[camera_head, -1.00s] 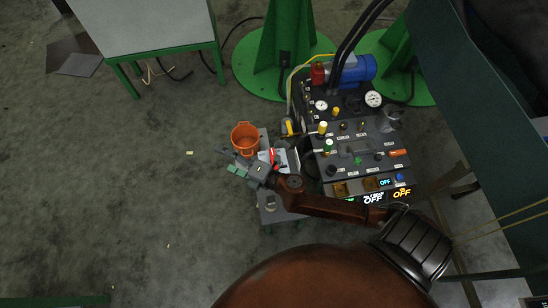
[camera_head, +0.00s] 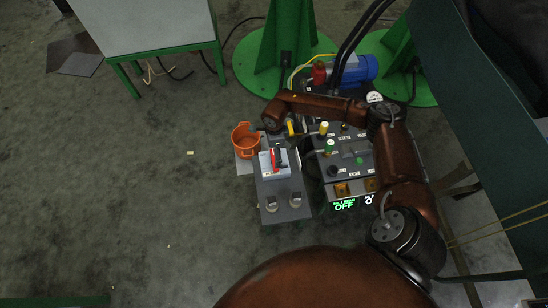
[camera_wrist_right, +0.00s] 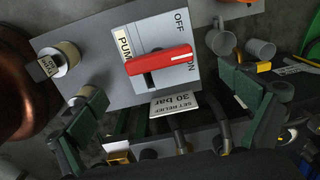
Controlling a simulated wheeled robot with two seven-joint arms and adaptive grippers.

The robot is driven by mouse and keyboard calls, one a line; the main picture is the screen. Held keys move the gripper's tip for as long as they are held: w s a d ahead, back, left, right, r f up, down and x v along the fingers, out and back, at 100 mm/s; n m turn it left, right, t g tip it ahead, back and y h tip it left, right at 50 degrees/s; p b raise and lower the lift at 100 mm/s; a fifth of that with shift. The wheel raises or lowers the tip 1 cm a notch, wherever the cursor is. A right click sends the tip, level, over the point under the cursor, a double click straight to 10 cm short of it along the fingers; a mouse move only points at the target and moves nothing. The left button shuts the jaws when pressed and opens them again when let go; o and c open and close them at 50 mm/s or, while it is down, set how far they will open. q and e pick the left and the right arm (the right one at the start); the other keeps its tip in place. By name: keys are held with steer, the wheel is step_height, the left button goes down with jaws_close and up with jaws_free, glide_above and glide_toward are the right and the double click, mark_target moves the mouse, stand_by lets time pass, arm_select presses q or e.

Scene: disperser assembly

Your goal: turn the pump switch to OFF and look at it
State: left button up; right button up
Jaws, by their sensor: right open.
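The pump switch is a grey-white plate (camera_head: 266,166) with a red handle (camera_head: 278,158), on a grey panel. In the right wrist view the red handle (camera_wrist_right: 160,60) lies across the plate (camera_wrist_right: 150,22). OFF is printed at its upper right. ON is partly covered beside the handle's right end, and a partly covered PUMP label is at the left. My right gripper (camera_wrist_right: 165,86) is open and empty, its green-padded fingers on both sides of the view, apart from the handle. In the head view its fingers are hard to make out. My left gripper is not in view.
Open floor lies to the left.

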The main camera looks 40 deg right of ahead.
step_height(320, 180, down, 5)
steer(key=shift+a+r+b, duration=0.1)
steer(key=shift+b, duration=0.75)
steer(key=shift+f+b, duration=0.35)
steer(key=shift+f, duration=0.6)
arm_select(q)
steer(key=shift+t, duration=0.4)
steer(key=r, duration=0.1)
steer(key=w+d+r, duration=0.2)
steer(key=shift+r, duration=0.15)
arm_select(e)
steer(key=c, duration=1.2)
